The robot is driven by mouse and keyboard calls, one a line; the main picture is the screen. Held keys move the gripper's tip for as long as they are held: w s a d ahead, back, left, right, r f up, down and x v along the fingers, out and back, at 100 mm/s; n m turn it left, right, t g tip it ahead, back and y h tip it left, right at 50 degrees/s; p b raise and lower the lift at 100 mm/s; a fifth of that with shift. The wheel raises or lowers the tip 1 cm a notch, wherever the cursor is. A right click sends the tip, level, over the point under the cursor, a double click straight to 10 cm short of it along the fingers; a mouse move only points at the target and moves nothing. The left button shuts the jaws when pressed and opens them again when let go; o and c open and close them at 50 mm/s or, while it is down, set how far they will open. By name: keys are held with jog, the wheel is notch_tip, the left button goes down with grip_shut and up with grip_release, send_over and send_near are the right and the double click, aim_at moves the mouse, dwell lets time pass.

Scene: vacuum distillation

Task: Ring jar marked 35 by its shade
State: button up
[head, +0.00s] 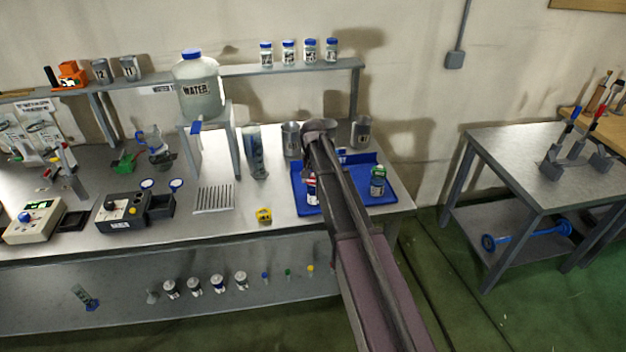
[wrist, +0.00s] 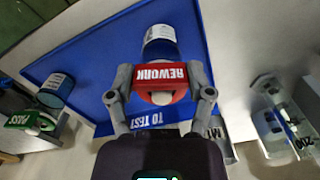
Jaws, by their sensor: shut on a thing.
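My gripper (wrist: 160,88) is shut on a red ring marked REWORK (wrist: 160,73), its two fingers at either side. A jar with a white label and blue part (wrist: 160,42) is directly beyond the ring; I cannot tell whether the ring is fully around it. Its number is not readable. In the head view this jar (head: 312,191) stands at the left of the blue tray (head: 340,205), partly behind my arm. A second jar (head: 377,186) stands at the tray's right with a green PASS ring (wrist: 32,121). A yellow ring (head: 264,214) lies on the bench.
Metal cups (head: 291,139) and (head: 361,134) stand behind the tray. A tall cylinder (head: 256,152) is to its left. Several blue-capped jars (head: 288,53) line the shelf above. A slotted rack (head: 213,199) lies left. The bench front near the yellow ring is clear.

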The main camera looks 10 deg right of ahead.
dwell(0.3)
jog(key=o, duration=0.8)
jog(key=s+n, duration=0.1)
jog(key=s, duration=0.8)
jog(key=s+d+n, duration=0.1)
jog(key=s, duration=0.8)
jog(key=s+n, duration=0.2)
jog(key=s, duration=0.8)
jog(key=shift+d, duration=0.2)
